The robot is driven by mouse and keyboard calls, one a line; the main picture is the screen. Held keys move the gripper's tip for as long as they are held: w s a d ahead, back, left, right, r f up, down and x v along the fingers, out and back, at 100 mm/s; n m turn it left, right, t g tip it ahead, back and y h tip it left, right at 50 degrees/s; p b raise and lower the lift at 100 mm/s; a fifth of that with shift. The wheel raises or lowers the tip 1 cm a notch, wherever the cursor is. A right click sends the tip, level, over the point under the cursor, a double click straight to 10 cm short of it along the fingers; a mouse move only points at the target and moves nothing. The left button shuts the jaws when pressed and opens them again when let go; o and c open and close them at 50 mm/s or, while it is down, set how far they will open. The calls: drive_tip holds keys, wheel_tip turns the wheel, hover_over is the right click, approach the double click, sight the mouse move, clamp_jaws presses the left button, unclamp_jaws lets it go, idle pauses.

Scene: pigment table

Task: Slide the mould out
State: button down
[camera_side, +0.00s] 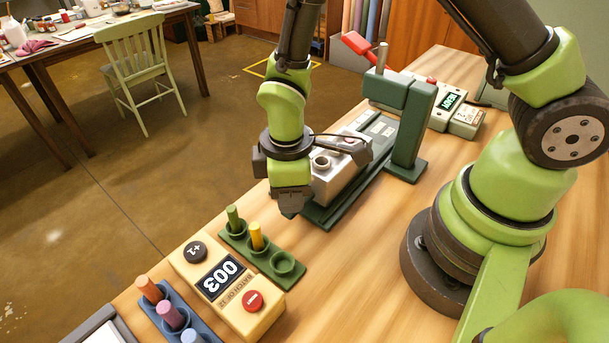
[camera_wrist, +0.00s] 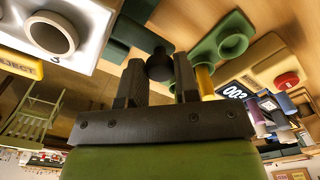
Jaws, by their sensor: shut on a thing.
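The mould (camera_side: 325,184) is a pale metal block with a round raised socket on top. It lies on the long dark green bed (camera_side: 322,217) of the press, in front of the green press column (camera_side: 410,130). In the wrist view the mould (camera_wrist: 88,22) is at upper left with its round socket. My gripper (camera_side: 292,207) points down at the near end of the mould. In the wrist view my gripper (camera_wrist: 158,72) is shut on a dark round knob (camera_wrist: 159,65) between its two fingers. How the knob joins the mould is hidden.
A green holder (camera_side: 293,280) with a green stick, a yellow stick and an empty cup stands near my gripper. A counter box (camera_side: 237,312) reading 003 and a blue rack (camera_side: 176,305) of coloured sticks are nearer the front. A display box (camera_side: 440,108) stands behind the press.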

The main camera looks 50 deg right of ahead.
drive_tip(key=shift+a, duration=0.25)
drive_tip(key=c, duration=0.9)
unclamp_jaws()
drive_tip(key=shift+o, duration=0.2)
wheel_tip(320, 180, up, 10)
drive_tip(key=s+d+r+m+t+y, duration=0.1)
drive_tip(key=s+d+r+m+t, duration=0.2)
drive_tip(key=s+r+m, duration=0.2)
drive_tip(key=s+d+r+m+t+y, duration=0.1)
drive_tip(key=s+d+r+m+t, duration=0.3)
drive_tip(key=s+r+m, duration=0.2)
wheel_tip(320, 180, up, 4)
drive_tip(key=shift+d+r+m, duration=0.25)
drive_tip(key=shift+d+m, duration=0.05)
drive_tip(key=shift+m, duration=0.8)
